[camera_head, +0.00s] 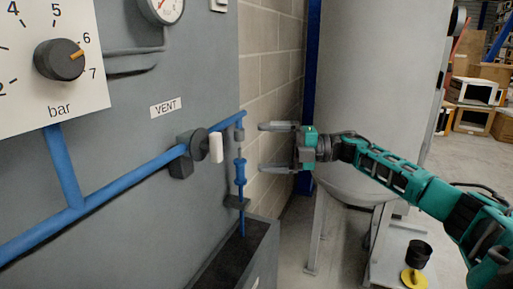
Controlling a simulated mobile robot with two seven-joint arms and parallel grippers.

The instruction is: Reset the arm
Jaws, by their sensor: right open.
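My right gripper (277,147) is open and empty. Its two grey fingers point left, one above the other, in front of the block wall and to the right of the panel's edge. My teal right arm (395,175) comes in from the right, stretched out. A white valve handle (216,147) on the blue pipe, below the VENT label (166,106), is left of the fingertips, with a gap in the picture between them. My left gripper is not in view.
A grey panel (130,225) with a bar dial knob (60,60) and a gauge (165,8) fills the left. A large grey tank (375,70) stands behind my arm. A black cup (419,253) and a yellow item (413,278) are at the lower right. Boxes (472,90) stand far right.

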